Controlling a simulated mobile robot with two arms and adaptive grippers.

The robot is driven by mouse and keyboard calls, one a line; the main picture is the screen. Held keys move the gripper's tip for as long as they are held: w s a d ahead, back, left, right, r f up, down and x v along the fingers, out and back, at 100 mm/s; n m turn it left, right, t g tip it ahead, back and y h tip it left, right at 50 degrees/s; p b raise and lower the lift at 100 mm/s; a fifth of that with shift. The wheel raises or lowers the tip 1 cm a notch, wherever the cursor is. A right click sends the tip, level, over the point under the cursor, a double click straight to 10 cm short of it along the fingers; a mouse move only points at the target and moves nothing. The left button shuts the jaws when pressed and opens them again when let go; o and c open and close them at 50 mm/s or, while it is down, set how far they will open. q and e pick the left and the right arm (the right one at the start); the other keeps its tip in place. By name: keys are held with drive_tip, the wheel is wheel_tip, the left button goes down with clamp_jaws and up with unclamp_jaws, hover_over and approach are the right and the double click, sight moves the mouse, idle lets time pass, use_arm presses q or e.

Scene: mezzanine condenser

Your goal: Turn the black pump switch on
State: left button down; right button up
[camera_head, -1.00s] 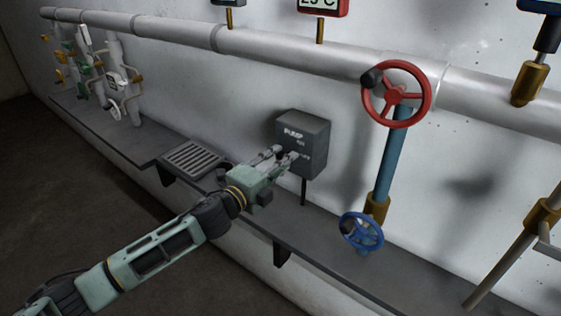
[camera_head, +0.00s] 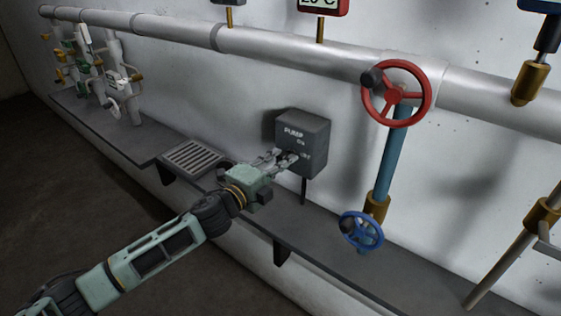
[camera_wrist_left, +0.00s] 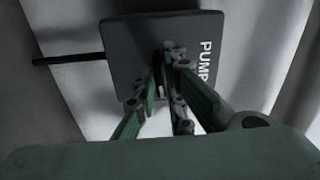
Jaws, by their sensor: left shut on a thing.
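The dark grey pump box (camera_head: 312,131) stands above the ledge on a thin black post, with "PUMP" and smaller "ON" and "OFF" lettering on its front. It fills the upper middle of the left wrist view (camera_wrist_left: 128,40). My left gripper (camera_head: 287,157) is at the front of the box, its fingers shut on the black pump switch (camera_wrist_left: 160,70). The fingers mostly hide the switch, so its exact position cannot be told. In the left wrist view the gripper (camera_wrist_left: 167,62) closes from both sides at the box front. My right gripper is not in view.
A red valve wheel (camera_head: 396,94) and a blue valve wheel (camera_head: 361,230) sit right of the box. A large white pipe (camera_head: 280,48) runs above. A floor-like grate (camera_head: 193,157) lies on the ledge to the left. Piping with small valves stands at far left.

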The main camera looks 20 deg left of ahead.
use_arm(q)
drive_tip(key=shift+n+p, duration=2.25)
drive_tip(key=shift+n, duration=3.35)
drive_tip(key=shift+f, duration=0.1)
drive_tip(key=c, duration=1.8)
unclamp_jaws()
